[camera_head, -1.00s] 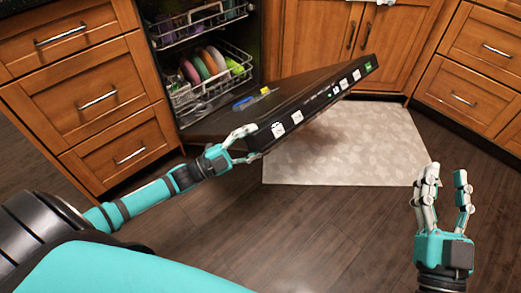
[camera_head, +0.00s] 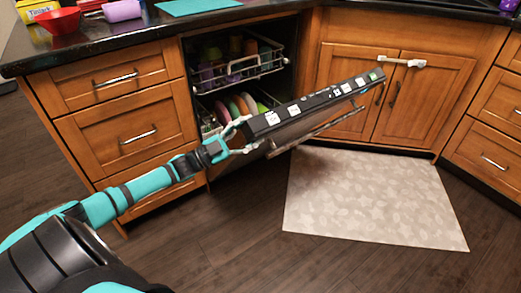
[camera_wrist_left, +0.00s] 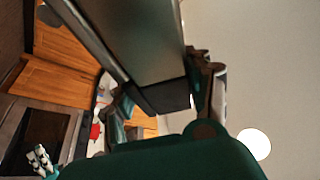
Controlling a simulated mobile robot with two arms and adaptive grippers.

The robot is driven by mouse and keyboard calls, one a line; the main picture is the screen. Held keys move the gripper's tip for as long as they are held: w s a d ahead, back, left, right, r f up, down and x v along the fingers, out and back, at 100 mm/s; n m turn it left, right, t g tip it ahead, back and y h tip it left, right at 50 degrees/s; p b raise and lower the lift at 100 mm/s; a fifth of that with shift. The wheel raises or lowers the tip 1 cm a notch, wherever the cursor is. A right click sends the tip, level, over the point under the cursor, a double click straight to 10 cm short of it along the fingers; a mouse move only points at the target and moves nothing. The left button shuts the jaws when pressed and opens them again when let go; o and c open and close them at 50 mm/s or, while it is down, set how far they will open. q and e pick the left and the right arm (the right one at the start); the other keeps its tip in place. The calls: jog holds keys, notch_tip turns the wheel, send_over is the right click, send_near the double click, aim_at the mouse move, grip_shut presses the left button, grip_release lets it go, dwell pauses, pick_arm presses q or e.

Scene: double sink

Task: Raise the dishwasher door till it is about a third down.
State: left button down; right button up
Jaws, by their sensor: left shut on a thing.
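The dishwasher door (camera_head: 315,118) is partly open, tilted out from the cabinet front, with its button-lined control edge facing up. My left gripper (camera_head: 241,137) is shut on the left end of the door's top edge. In the left wrist view the door (camera_wrist_left: 135,35) runs down between the left gripper's fingers (camera_wrist_left: 165,98), which sit on both sides of it. A small white hand, apparently my right gripper (camera_wrist_left: 41,160), shows at the lower left of the left wrist view, too small to tell its jaws. It is out of the head view.
The dishwasher's upper rack (camera_head: 245,68) and lower rack hold colourful dishes behind the door. Wooden drawers (camera_head: 125,130) stand left, cupboard doors (camera_head: 425,100) right. A pale mat (camera_head: 375,200) lies on the floor. A red bowl (camera_head: 58,20) is on the counter.

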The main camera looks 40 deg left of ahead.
pick_arm(q)
jog(key=w+a+r+n, duration=0.2)
jog(key=a+r, duration=0.3)
jog(key=a, duration=0.2)
jog(key=shift+w+a+t+y, duration=0.3)
jog(key=shift+w+t, duration=0.05)
jog(key=shift+t, duration=0.05)
jog(key=c, duration=0.5)
grip_release()
jog(key=shift+f, duration=0.1)
jog(key=v, duration=1.2)
jog(key=shift+d, duration=0.1)
